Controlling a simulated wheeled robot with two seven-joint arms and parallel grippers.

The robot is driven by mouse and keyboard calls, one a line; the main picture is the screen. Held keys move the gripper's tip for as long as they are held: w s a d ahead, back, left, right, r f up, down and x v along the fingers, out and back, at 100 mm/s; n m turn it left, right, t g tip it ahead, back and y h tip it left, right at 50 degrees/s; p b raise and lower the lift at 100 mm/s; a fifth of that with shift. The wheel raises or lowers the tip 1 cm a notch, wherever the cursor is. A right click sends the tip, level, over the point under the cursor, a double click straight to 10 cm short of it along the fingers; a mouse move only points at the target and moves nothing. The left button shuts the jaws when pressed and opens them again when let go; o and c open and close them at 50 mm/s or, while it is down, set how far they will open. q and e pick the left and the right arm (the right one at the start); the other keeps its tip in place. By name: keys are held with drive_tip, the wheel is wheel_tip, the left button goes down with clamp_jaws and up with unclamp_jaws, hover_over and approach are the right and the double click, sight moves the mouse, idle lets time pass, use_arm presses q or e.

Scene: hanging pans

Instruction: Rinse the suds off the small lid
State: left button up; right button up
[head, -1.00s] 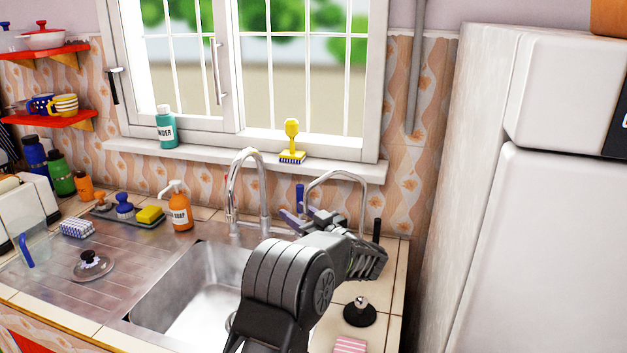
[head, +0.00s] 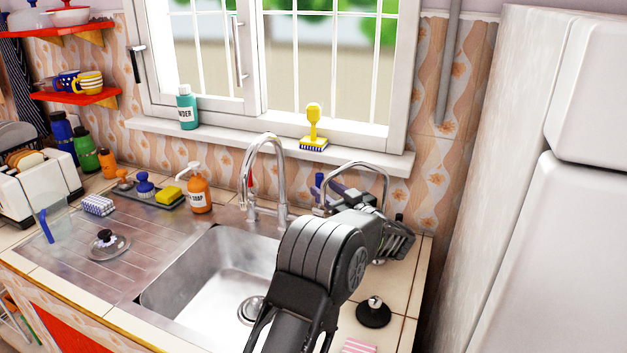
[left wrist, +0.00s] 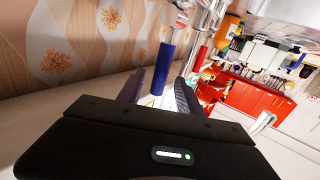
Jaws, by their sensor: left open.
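The small lid (head: 108,246) is clear glass with a black knob. It lies on the ribbed steel drainboard left of the sink (head: 215,280); suds on it cannot be made out. The steel tap (head: 265,165) arches at the back of the sink, with a red handle (head: 250,182) and a blue handle (head: 319,182). My left gripper (head: 328,194) is open behind the sink at the blue handle. In the left wrist view the blue handle (left wrist: 167,68) stands between the spread fingers (left wrist: 160,95); contact cannot be told. My right gripper is out of view.
A black stopper (head: 373,312) lies right of the sink. The fridge (head: 500,220) bounds the right.

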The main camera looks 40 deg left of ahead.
use_arm(q)
drive_tip(key=p+x, duration=0.1)
drive_tip(key=x, duration=0.5)
drive_tip(key=shift+a, duration=0.25)
clamp_jaws()
idle(1.2)
